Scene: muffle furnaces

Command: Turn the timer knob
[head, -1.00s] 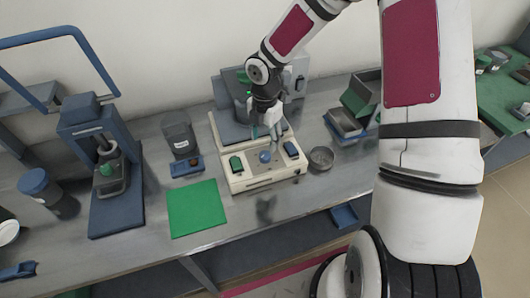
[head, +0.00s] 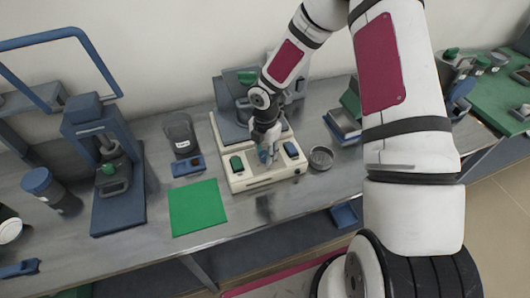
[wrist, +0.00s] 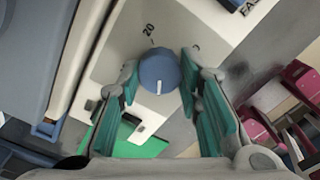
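The timer knob (wrist: 159,72) is a round blue dial with a white pointer line, on the cream front panel of the furnace (head: 247,183). In the wrist view the number 20 is printed beside it. My gripper (wrist: 161,95) is open, with one green-padded finger on each side of the knob. The right finger looks very near the knob's edge; I cannot tell whether it touches. In the head view my gripper (head: 268,152) is over the panel and largely hides the knob.
A green switch (head: 236,163) and a blue switch (head: 291,150) flank the knob on the panel. A metal bowl (head: 321,158) stands close on the right. A green mat (head: 198,207) lies at left, and a blue press (head: 103,160) stands beyond it.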

